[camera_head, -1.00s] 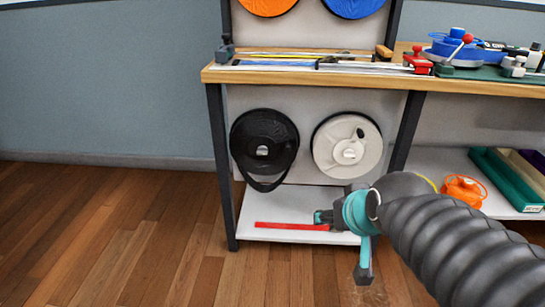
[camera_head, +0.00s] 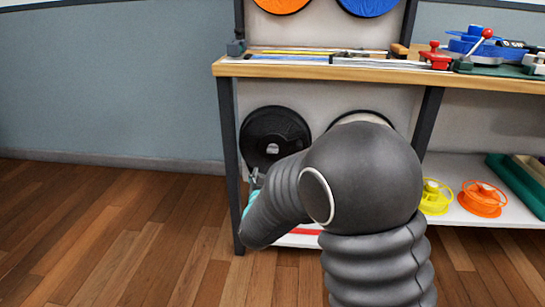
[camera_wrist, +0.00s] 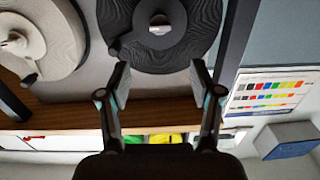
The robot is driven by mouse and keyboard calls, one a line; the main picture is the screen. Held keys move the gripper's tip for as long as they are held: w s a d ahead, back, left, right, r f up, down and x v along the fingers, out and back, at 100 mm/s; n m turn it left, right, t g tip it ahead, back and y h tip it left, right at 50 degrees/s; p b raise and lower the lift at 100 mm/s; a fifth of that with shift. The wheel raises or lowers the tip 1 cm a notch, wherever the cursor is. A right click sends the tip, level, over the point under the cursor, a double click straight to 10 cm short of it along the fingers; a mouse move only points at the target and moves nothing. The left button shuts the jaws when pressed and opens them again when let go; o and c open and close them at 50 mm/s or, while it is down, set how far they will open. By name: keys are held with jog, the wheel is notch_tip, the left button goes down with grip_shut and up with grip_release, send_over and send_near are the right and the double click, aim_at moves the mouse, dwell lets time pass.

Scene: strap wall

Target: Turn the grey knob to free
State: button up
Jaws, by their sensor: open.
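A black round reel (camera_head: 275,135) hangs on the lower panel of the rack, with a small grey knob (camera_head: 274,149) at its centre. In the wrist view the black reel (camera_wrist: 190,40) and its knob (camera_wrist: 160,24) are at the top middle. A pale grey-white reel (camera_wrist: 38,38) with its own pale knob (camera_wrist: 15,41) is at the upper left there; in the head view my arm hides most of it. My gripper (camera_wrist: 157,72) is open and empty, its fingertips apart from the knob. In the head view my arm mostly hides it.
The wooden worktop (camera_head: 330,70) above carries rods and clamps. Below, a shelf holds a red strip (camera_head: 304,232), a yellow spool (camera_head: 435,197) and an orange spool (camera_head: 482,198). A dark rack post (camera_head: 229,160) stands left of the black reel. Floor to the left is clear.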

aim_at(272, 152)
jog(key=w, duration=1.4)
jog(key=shift+f, duration=0.35)
jog(key=c, duration=1.1)
jog(key=shift+c, duration=0.2)
